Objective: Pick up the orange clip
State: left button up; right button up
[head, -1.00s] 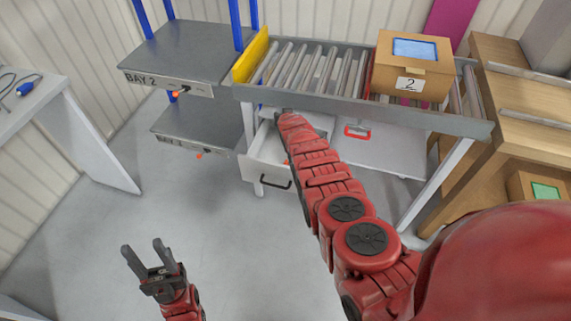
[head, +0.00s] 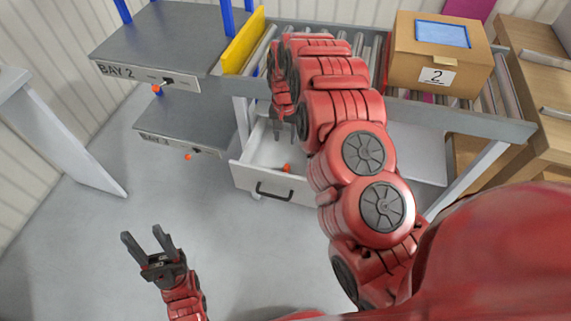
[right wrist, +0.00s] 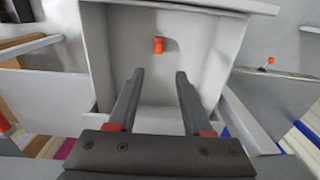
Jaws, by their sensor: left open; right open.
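The orange clip (head: 286,168) is a small piece lying in the open white drawer (head: 262,150) under the roller conveyor. In the right wrist view the clip (right wrist: 158,44) lies on the drawer floor, beyond and between my fingertips. My right gripper (head: 289,134) points down over the drawer, open and empty; its fingers also show in the right wrist view (right wrist: 157,75), apart from the clip. My left gripper (head: 148,240) is open and empty, over the floor at lower left, far from the drawer.
The conveyor (head: 462,116) carries a cardboard box (head: 405,65) marked 2. Grey bay shelves (head: 155,45) with small orange parts on their front edges stand to the left. A wooden cabinet (head: 540,80) is at right. The floor before the drawer is clear.

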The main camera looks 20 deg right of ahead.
send_over(286, 166)
jog(key=f, duration=1.2)
jog(key=shift+s+a, duration=0.2)
jog(key=shift+a, duration=0.05)
jog(key=shift+d+f, duration=0.15)
jog(key=shift+f, duration=0.65)
jog(key=f+b, duration=0.1)
jog(key=f, duration=0.2)
jog(key=shift+w+d+b, duration=0.15)
jog(key=shift+w+b, duration=0.05)
jog(key=shift+b, duration=0.15)
jog(key=shift+f+b, duration=0.4)
jog(key=shift+f, duration=0.1)
jog(key=shift+r, duration=0.1)
grip_shut()
